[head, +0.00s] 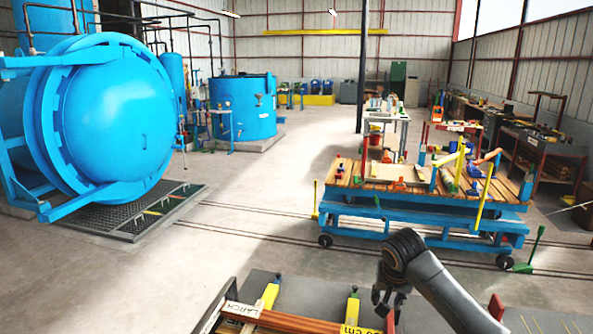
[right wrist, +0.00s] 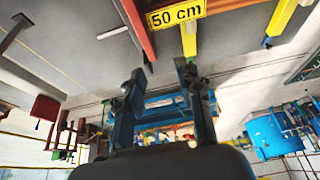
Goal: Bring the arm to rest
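My right arm comes into the head view from the lower right. Its dark gripper (head: 387,303) hangs above the rack with wood pieces at the bottom of that view. In the right wrist view the two fingers of the right gripper (right wrist: 160,72) stand apart with nothing held between them. That view looks upside down, with the yellow 50 cm label (right wrist: 176,14) just beyond the fingertips. My left gripper is in neither view.
A blue autoclave (head: 118,108) stands at the left, beside a floor grate (head: 150,212). A blue trolley with a wooden deck (head: 420,215) stands behind my right arm. A low rack (head: 300,318) with reddish boards is close in front. Open concrete floor lies at centre left.

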